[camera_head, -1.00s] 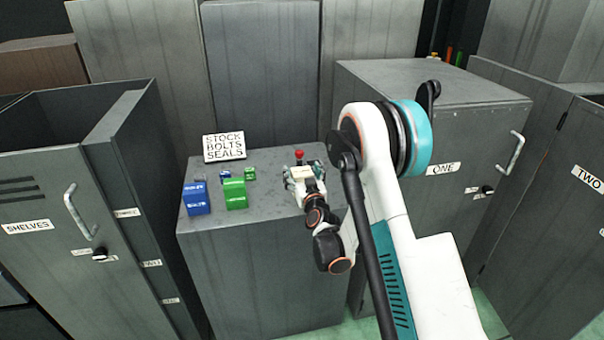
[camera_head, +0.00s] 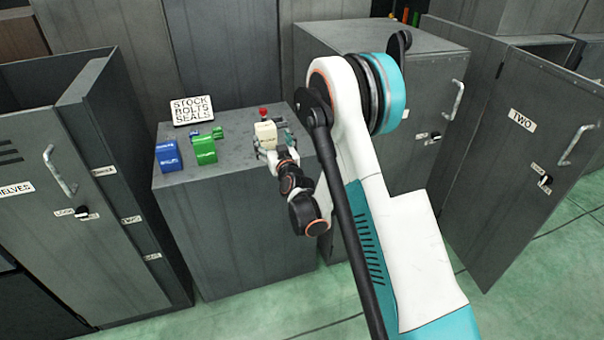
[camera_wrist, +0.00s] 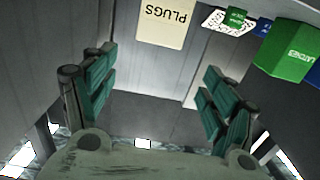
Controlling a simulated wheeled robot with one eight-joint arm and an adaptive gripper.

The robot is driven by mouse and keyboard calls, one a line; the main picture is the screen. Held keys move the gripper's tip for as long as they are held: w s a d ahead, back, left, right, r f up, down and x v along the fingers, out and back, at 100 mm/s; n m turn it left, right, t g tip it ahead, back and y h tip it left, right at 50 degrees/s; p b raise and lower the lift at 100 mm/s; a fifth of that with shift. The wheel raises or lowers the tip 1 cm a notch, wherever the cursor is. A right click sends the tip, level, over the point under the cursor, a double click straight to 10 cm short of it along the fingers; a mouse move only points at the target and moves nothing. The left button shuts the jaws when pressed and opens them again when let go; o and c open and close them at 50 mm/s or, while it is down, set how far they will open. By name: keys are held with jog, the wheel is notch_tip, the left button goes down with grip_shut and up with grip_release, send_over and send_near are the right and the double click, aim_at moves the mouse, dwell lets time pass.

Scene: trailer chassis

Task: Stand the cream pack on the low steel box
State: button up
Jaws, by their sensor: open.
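The cream pack (camera_head: 265,133) stands upright on the low steel box (camera_head: 235,225), near the right side of its top. In the wrist view the pack (camera_wrist: 166,22) shows upside down at the top edge, with the word PLUGS on it. My gripper (camera_head: 270,153) is just in front of the pack on the near side. In the wrist view my gripper (camera_wrist: 158,95) has its two green-padded fingers wide apart with nothing between them. The pack lies beyond the fingertips. The pack's base is partly hidden in the head view.
A blue box (camera_head: 169,156) and a green box (camera_head: 204,151) stand left on the same top, with smaller blocks and a sign (camera_head: 192,109) behind. A red-topped item (camera_head: 263,113) is behind the pack. Cabinets flank both sides; a door marked TWO (camera_head: 520,150) stands at right.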

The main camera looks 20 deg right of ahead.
jog(key=s+a+r+n+g+y, duration=0.1)
jog(key=s+r+g, duration=0.2)
jog(key=s+r, duration=0.55)
jog(key=s+a+r+g, duration=0.2)
jog(key=s+r, duration=0.5)
jog(key=s, duration=0.2)
jog(key=s+d+f+g, duration=0.1)
jog(key=s+g, duration=0.2)
jog(key=s, duration=1.2)
jog(key=s+d+f+m+g+h, duration=0.1)
jog(key=s+d+f+g, duration=0.1)
jog(key=s, duration=1.2)
jog(key=shift+s+d+f+g, duration=0.15)
jog(key=shift+s+f+g, duration=0.05)
jog(key=shift+s+g, duration=0.2)
jog(key=shift+c, duration=0.6)
